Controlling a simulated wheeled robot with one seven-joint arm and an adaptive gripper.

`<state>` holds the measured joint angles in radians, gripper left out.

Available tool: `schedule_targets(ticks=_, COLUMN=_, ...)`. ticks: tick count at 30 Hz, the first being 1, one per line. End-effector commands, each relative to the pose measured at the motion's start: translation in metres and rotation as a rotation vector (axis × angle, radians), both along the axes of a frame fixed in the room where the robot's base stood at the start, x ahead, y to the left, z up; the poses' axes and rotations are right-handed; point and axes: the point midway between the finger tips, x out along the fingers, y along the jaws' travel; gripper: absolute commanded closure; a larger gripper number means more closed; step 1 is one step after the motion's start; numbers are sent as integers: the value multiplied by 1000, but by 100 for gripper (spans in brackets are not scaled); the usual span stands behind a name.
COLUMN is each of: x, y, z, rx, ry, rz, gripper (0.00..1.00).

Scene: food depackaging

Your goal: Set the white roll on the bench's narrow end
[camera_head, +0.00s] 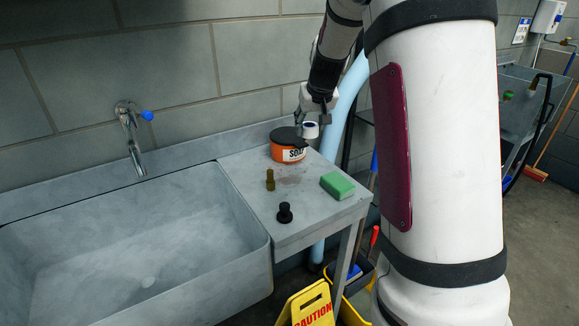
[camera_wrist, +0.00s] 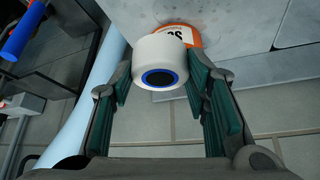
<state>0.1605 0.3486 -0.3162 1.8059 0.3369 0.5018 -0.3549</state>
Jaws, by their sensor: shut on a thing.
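The white roll (camera_wrist: 147,47) has a blue-rimmed dark core and sits between the two fingers of my gripper (camera_wrist: 155,62), which is shut on it. In the head view, the white roll (camera_head: 311,131) hangs below my gripper (camera_head: 314,112), just right of the soap tub's top, near the back right corner of the bench (camera_head: 238,185). The bench is a grey slab to the right of the sink. I cannot tell how high the roll is above the bench.
An orange soap tub (camera_head: 286,151) with a dark lid stands at the bench's back. A green sponge (camera_head: 338,185), a small olive bottle (camera_head: 270,181) and a black stopper (camera_head: 284,213) are on the bench. The sink basin (camera_head: 150,240) is left. A yellow caution sign (camera_head: 309,308) stands in front.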

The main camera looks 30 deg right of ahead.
Motion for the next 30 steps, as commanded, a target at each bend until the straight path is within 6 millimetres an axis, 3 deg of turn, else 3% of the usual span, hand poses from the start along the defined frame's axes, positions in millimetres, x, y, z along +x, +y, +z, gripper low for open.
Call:
schedule_targets(ticks=12, x=-2, y=-1, z=-95, rx=4, ry=7, rz=-4, gripper=76)
schedule_targets(ticks=18, x=-1, y=-1, z=-131, rx=3, ry=4, rz=-4, gripper=76)
schedule_targets(ticks=25, x=12, y=-4, z=-135, rx=-1, ry=1, rz=0, gripper=76)
schedule_targets(ticks=30, x=36, y=-11, z=-135, rx=0, ry=1, rz=1, gripper=76)
